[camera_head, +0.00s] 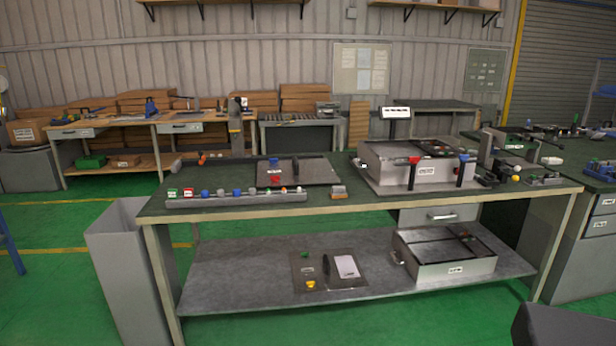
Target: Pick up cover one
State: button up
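A dark flat panel with a handle (310,171) lies on the workbench top, left of the middle. A similar dark panel (317,284) with a white label and handle lies on the lower shelf. Either could be cover one; their labels are too small to read. An open grey metal box (430,172) stands on the right part of the bench top. Another grey box (455,270) stands on the lower shelf at the right. My gripper is not in view. A dark shape at the bottom right corner may be part of my arm; I cannot tell.
The workbench (345,205) spans the middle, with a grey rail of coloured buttons (236,198) along its front edge. A grey bin (125,260) stands at its left end. Another bench (590,175) is at the right. Green floor in front is clear.

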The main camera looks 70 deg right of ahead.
aim_at(318, 171)
jog(key=u, duration=1.3)
jog(key=k, duration=0.15)
jog(key=z, duration=2.6)
jog(key=i, duration=0.95)
jog(key=z, duration=0.05)
